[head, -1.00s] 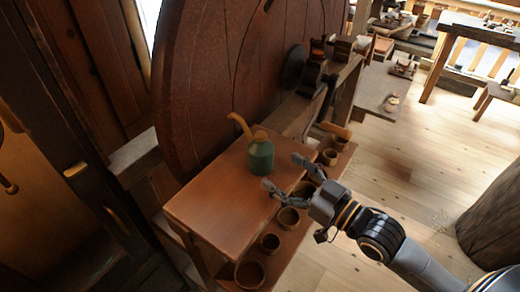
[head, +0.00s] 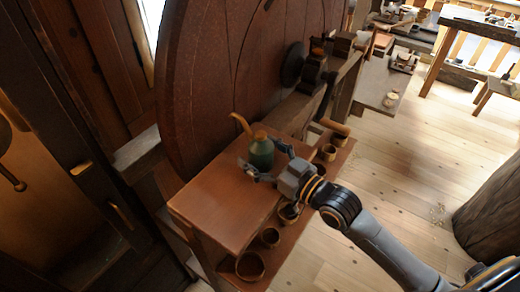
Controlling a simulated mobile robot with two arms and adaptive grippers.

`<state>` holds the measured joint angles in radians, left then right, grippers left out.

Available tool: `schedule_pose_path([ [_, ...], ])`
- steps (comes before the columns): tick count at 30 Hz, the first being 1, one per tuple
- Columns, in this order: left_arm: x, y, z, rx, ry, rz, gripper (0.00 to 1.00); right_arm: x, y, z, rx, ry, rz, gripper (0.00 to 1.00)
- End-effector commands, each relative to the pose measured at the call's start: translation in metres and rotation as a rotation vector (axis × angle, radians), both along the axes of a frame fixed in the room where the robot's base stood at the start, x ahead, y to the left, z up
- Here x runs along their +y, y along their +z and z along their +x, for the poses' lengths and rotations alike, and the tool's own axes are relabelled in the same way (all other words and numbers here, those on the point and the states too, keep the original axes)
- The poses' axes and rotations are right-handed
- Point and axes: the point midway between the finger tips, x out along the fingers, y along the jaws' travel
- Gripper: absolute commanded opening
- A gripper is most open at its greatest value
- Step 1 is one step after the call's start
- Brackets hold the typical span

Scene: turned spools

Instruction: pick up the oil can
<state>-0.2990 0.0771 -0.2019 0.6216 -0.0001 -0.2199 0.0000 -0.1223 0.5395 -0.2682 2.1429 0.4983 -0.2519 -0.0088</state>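The oil can (head: 261,152) is a green can with a brass top and a curved yellowish spout. It stands upright on the small wooden table (head: 215,200), near its back edge. My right gripper (head: 262,163) comes in from the right with its fingers apart. One finger is in front of the can's lower part and the other is at its right side. The can sits between or just beyond the fingertips; I cannot tell whether they touch it. My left gripper is not in view.
A large wooden wheel (head: 215,85) rises right behind the table. Several round wooden bowls (head: 250,265) stand on a lower shelf along the table's right side. A crank with a wooden handle (head: 335,127) is at the back right. Open plank floor lies to the right.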

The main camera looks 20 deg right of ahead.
Motion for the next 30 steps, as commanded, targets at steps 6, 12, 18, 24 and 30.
schedule_pose_path([
  [6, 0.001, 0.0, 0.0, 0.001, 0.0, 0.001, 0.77, 0.0, 0.0, 0.0, -0.001, 0.0, 0.0, 0.39],
  [12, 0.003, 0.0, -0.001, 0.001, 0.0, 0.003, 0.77, 0.0, 0.001, 0.0, -0.003, 0.0, 0.001, 0.18],
  [18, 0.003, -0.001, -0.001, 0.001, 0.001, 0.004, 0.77, 0.0, 0.003, 0.0, -0.003, 0.0, 0.002, 0.18],
  [24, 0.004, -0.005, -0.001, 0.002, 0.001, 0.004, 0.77, 0.0, 0.018, 0.0, -0.007, 0.0, 0.003, 0.18],
  [30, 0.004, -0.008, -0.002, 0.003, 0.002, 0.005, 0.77, 0.008, 0.05, -0.013, -0.008, 0.002, 0.007, 0.18],
])
